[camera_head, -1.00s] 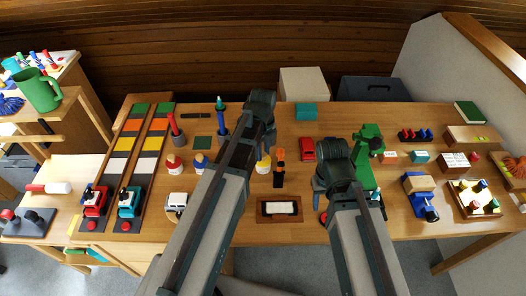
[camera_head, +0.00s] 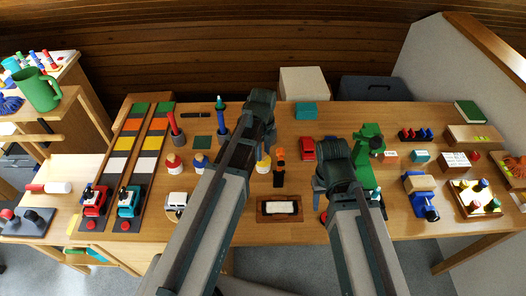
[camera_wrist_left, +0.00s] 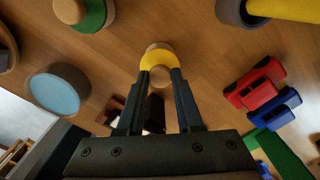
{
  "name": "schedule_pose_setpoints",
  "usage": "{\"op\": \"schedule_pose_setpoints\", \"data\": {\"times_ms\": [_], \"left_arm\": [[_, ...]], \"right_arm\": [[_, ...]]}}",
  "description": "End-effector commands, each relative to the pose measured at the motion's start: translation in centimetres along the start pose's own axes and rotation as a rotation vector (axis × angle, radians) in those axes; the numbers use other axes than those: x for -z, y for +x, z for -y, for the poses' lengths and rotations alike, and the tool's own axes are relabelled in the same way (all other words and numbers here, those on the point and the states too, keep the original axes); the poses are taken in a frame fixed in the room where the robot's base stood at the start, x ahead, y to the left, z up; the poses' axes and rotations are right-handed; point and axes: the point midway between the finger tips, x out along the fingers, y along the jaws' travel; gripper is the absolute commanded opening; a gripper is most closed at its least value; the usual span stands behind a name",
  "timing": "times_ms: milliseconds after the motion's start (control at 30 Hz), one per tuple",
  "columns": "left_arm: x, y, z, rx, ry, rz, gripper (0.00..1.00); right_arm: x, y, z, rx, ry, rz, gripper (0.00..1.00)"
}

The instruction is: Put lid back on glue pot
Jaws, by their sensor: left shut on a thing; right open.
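In the left wrist view my left gripper (camera_wrist_left: 161,76) is shut on a small round tan wooden piece, with a yellow band (camera_wrist_left: 158,58) just beyond its fingertips. I cannot tell whether the tan piece is the glue pot lid or how it joins the yellow part. In the head view a yellow piece (camera_head: 263,162) shows beside my left arm, whose fingertips are hidden. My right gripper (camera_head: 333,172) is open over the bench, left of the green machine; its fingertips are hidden. I cannot identify the glue pot for certain.
A red car (camera_head: 308,149), a green machine (camera_head: 367,160) and a black-and-orange upright thing (camera_head: 279,168) stand near my grippers. Red and blue pieces (camera_head: 201,162) stand to the left. A framed white block (camera_head: 279,208) lies at the front. A round blue-topped thing (camera_wrist_left: 57,92) shows in the wrist view.

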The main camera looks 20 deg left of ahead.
Motion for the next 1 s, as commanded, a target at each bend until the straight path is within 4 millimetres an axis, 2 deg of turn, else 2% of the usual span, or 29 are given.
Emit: {"op": "schedule_pose_setpoints", "data": {"times_ms": [433,467,600,667,867,1000], "left_arm": [[0.00,0.05,0.01,0.000,0.000,0.000,0.00],[0.00,0.05,0.00,0.000,0.000,0.000,0.37],[0.00,0.05,0.00,0.000,0.000,0.000,0.62],[0.00,0.05,0.00,0.000,0.000,0.000,0.70],[0.00,0.05,0.01,0.000,0.000,0.000,0.70],[0.00,0.05,0.00,0.000,0.000,0.000,0.95]], "right_arm": [[0.00,0.05,0.00,0.000,0.000,0.000,0.50],[0.00,0.05,0.00,0.000,0.000,0.000,0.50],[0.00,0.05,0.00,0.000,0.000,0.000,0.50],[0.00,0.05,0.00,0.000,0.000,0.000,0.50],[0.00,0.05,0.00,0.000,0.000,0.000,0.50],[0.00,0.05,0.01,0.000,0.000,0.000,0.50]]}}
